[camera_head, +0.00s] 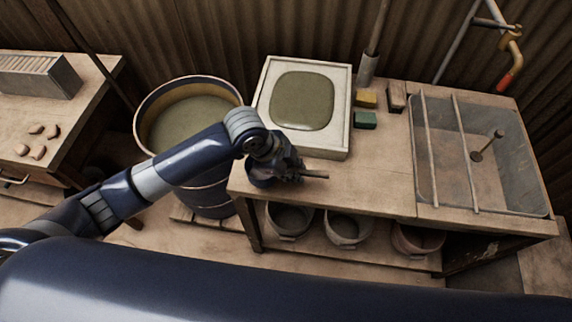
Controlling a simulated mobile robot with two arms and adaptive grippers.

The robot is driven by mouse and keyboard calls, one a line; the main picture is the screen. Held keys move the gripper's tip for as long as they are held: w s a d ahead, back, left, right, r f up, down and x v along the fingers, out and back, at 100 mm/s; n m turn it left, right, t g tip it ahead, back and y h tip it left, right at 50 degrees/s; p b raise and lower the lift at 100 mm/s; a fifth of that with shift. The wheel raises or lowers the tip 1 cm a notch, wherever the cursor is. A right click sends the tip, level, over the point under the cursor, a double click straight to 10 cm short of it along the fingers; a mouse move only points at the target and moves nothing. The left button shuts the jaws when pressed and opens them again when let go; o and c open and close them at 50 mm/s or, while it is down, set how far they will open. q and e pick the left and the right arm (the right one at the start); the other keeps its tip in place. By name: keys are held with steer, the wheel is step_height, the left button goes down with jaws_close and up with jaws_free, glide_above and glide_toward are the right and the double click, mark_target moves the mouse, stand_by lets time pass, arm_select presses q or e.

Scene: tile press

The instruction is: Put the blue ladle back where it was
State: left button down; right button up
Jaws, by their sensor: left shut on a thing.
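My left gripper (291,172) is low over the left front part of the wooden bench (380,185), near its left edge. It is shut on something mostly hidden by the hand. A dark blue rounded part, which looks like the blue ladle (261,183), shows just under and left of the fingers. I cannot tell whether it touches the bench top. A thin dark piece sticks out to the right of the fingers. My right gripper is not in view.
A blue barrel (209,201) of greenish liquid stands left of the bench. A white tray (339,108) with a greenish slab lies behind the hand. Yellow (366,98) and green (365,121) blocks sit beside it. A sink (510,165) is at right; several pots sit below.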

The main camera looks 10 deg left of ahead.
arm_select(q)
steer(key=w, duration=0.1)
steer(key=w+a, duration=0.1)
steer(key=shift+w+a+f, duration=0.15)
steer(key=shift+w+a, duration=0.15)
steer(key=shift+w, duration=0.1)
steer(key=shift+f+p, duration=0.4)
steer(key=shift+f, duration=1.35)
steer(key=shift+f, duration=0.15)
steer(key=c, duration=1.5)
jaws_free()
steer(key=v, duration=1.2)
steer(key=shift+s, duration=0.1)
